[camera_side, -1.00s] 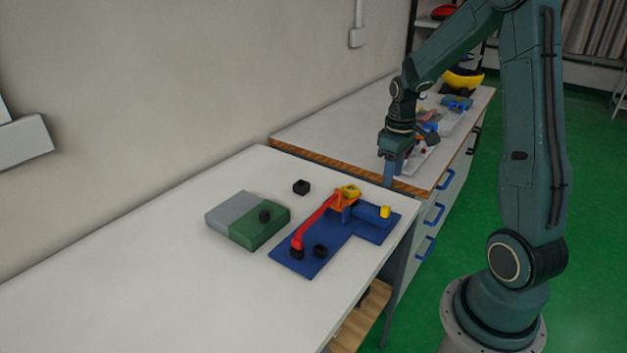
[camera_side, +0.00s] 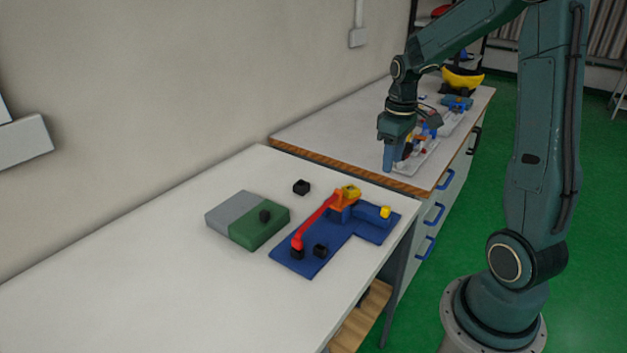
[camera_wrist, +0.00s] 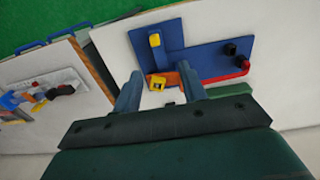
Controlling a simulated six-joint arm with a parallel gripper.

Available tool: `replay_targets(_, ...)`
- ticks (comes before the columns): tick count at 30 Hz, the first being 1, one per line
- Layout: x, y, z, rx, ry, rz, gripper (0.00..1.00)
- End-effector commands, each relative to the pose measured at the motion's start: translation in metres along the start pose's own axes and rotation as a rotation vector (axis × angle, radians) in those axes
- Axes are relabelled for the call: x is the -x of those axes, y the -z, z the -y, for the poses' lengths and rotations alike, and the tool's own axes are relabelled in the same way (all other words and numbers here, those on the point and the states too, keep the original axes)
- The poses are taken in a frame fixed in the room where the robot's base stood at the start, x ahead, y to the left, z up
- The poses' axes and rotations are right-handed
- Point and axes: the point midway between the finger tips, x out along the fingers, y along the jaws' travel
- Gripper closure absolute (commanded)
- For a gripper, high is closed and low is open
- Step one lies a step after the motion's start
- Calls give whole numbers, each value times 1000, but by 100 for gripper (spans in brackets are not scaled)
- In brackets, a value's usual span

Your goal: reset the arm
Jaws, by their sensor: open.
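My gripper (camera_side: 388,160) is raised over the seam between the two tables, behind the drop tower, and holds nothing. In the wrist view its two fingers (camera_wrist: 160,92) stand apart. The drop tower's blue base (camera_side: 296,262) lies on the near white table, with a red sloping bar (camera_side: 317,220), an orange and yellow top (camera_side: 347,194), and a yellow piece (camera_side: 385,212) at its right end. Two black blocks sit at the base's front end, one of them (camera_side: 320,250) beside the bar. The wrist view also shows the blue base (camera_wrist: 205,55).
A grey and green block (camera_side: 262,232) carries a small black piece (camera_side: 264,216). A loose black cube (camera_side: 301,187) lies behind it. The near table's left side is clear.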

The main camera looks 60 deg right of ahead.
Motion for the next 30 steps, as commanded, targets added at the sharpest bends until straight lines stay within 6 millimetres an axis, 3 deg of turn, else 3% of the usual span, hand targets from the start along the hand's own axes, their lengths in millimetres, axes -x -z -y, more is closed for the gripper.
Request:
replay_targets(14,69,-17,90,5,-58,-157,58)
replay_targets(21,94,-40,133,5,-62,-253,58)
replay_targets(30,112,-79,176,4,-35,-372,58)
